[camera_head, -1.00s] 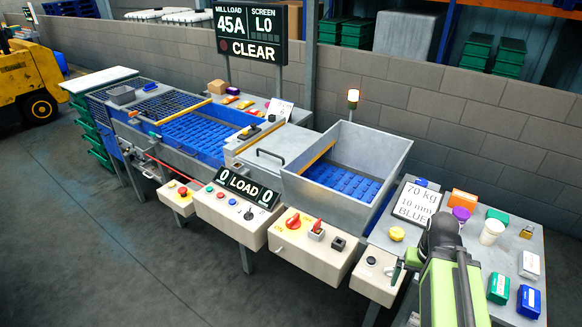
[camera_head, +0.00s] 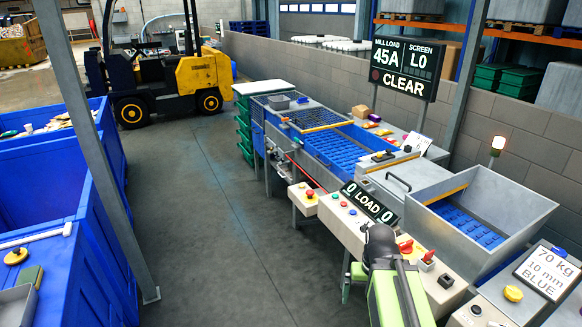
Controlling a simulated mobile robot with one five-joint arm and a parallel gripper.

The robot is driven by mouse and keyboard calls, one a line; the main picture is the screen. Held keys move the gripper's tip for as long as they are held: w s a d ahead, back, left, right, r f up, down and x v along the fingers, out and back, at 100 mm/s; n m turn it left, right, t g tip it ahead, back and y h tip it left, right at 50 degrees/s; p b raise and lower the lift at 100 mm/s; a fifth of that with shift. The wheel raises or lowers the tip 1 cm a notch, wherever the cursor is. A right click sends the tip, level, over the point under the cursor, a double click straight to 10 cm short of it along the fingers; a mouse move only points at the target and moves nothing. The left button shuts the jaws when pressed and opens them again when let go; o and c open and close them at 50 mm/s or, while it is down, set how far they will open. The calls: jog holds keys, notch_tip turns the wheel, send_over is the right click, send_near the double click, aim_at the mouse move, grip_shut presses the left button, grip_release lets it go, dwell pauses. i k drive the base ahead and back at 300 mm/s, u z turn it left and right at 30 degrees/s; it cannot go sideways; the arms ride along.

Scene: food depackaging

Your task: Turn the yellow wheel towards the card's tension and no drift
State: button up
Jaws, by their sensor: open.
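A plain yellow round knob or wheel (camera_head: 513,293) sits on the grey side table at the lower right, just left of the white card. The card (camera_head: 548,270) reads "70 kg 10 mm BLUE". A second yellow disc (camera_head: 15,256) lies at the far left by the blue bin; I cannot tell which one is the wheel. My gripper (camera_head: 379,240) is the dark end of my green arm, in front of the control boxes. Its fingers are hard to make out, and nothing shows held. It is apart from both yellow discs.
The control boxes (camera_head: 340,215) carry a "0 LOAD 0" display and red switches. The screen (camera_head: 405,67) reads 45A, L0, CLEAR. A grey hopper (camera_head: 515,205) stands at right, large blue bins (camera_head: 60,270) at left. A post (camera_head: 95,150) stands beside the clear floor aisle. A forklift (camera_head: 165,75) is behind.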

aim_at(512, 293)
jog(key=z, duration=1.35)
jog(key=k, duration=0.45)
jog(key=u, duration=0.05)
jog(key=i, duration=0.45)
